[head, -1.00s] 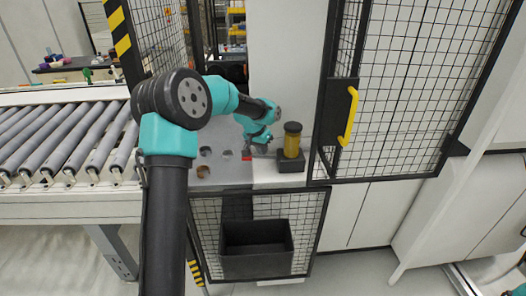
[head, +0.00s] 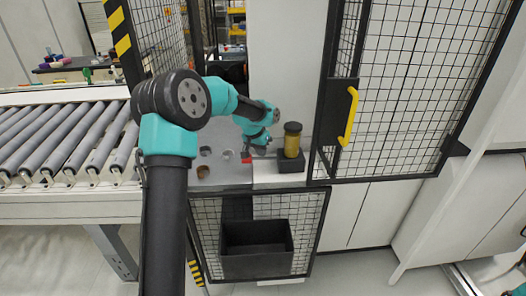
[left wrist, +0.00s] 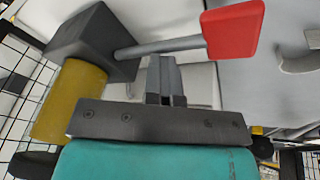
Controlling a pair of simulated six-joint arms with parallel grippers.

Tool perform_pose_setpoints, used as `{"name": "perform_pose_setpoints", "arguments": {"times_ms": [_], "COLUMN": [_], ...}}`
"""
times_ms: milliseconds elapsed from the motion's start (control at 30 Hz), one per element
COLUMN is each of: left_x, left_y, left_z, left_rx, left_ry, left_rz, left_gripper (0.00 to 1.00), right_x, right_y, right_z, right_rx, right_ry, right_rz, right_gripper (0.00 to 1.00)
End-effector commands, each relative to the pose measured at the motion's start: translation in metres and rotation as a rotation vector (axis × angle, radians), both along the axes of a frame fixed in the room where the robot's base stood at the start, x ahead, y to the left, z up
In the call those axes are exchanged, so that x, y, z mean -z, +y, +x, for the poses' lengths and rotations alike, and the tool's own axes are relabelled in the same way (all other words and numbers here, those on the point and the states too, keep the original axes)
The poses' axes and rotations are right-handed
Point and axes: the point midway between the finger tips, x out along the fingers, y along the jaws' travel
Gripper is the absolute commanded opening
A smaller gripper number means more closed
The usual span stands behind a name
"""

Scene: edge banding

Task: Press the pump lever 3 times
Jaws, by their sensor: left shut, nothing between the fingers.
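The pump has a yellow cylinder (head: 292,145) with a dark cap, on a dark block (head: 291,163) on the light bench. Its lever is a grey rod (left wrist: 165,47) ending in a red paddle (head: 246,158). The paddle also shows large at the upper right of the left wrist view (left wrist: 233,29). My left gripper (left wrist: 162,60) is shut and empty, with its fingertips close to the rod between block and paddle. I cannot tell whether they touch it. In the head view the left gripper (head: 260,151) is small, just left of the block. My right gripper is out of view.
A mesh door (head: 405,90) with a yellow handle (head: 349,115) stands to the right. A black bin (head: 257,250) hangs below the bench. A roller conveyor (head: 65,140) is at the left.

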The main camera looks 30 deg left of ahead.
Motion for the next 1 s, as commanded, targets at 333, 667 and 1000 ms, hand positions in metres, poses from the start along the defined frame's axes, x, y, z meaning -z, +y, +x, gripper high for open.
{"name": "perform_pose_setpoints", "arguments": {"times_ms": [333,667,1000], "left_x": [0.001,-0.009,-0.023], "left_y": [0.000,-0.004,-0.011], "left_z": [0.000,0.003,0.008], "left_rx": [0.000,0.001,0.001], "left_ry": [0.002,0.000,0.000], "left_rz": [0.000,0.000,0.000], "left_gripper": [0.00,0.00,0.00], "right_x": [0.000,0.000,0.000], "right_y": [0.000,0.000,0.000], "right_z": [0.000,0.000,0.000], "right_rx": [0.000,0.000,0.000], "right_ry": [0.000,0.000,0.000], "right_rz": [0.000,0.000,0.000], "right_gripper": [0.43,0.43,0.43]}}
